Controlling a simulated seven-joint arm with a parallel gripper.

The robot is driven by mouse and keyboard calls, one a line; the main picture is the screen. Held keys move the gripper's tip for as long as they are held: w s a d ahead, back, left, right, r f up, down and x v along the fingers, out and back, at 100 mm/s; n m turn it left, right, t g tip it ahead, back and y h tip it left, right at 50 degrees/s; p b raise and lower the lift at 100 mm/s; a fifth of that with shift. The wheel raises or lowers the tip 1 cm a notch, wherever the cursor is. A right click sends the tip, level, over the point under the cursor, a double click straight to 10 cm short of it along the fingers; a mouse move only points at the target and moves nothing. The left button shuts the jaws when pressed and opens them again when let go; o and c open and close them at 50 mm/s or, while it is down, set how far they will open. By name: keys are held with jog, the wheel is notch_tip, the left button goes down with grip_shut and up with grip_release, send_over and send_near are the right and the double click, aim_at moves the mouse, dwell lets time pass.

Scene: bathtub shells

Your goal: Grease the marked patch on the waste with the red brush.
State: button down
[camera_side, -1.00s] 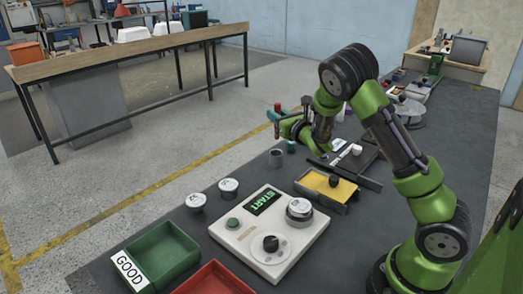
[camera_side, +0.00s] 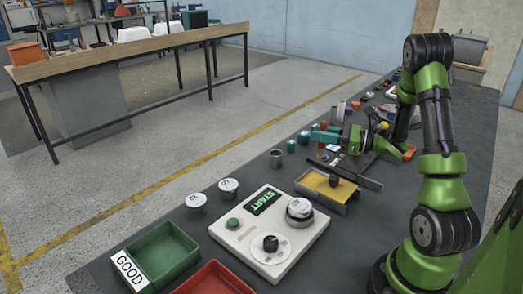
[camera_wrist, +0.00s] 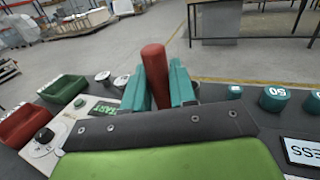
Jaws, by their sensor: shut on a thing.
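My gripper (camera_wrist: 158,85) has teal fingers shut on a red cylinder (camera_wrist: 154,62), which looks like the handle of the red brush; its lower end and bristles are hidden. In the side view my gripper (camera_side: 323,134) is low over the far part of the bench, fingers pointing left. I cannot tell for certain which part is the waste, and I can make out no marked patch. A round metal-topped part (camera_side: 299,210) sits on the white START fixture (camera_side: 245,243), well nearer the camera than my gripper.
A yellow tray (camera_side: 309,184) with a black knob stands between my gripper and the fixture. A grey cup (camera_side: 276,159) and teal caps (camera_wrist: 274,99) are near my gripper. Two white-topped pots (camera_side: 196,201), a green GOOD tray (camera_side: 165,252) and a red tray (camera_side: 212,280) stand nearer.

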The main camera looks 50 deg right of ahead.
jog(key=shift+s+a+f+n+g+y, duration=0.15)
jog(key=shift+a+f+n+y, duration=0.2)
jog(key=shift+f, duration=0.65)
jog(key=shift+s+a+f+n+g+y, duration=0.1)
jog(key=shift+a+f+g+y, duration=0.25)
jog(key=shift+f, duration=0.65)
jog(key=shift+s+a+f+n+y, duration=0.15)
jog(key=shift+a+f+n+y, duration=0.25)
jog(key=shift+f, duration=0.6)
jog(key=shift+f+m, duration=0.25)
jog(key=shift+f, duration=0.3)
notch_tip(320, 180, up, 7)
jog(key=shift+r, duration=0.2)
dwell(0.7)
dwell(0.4)
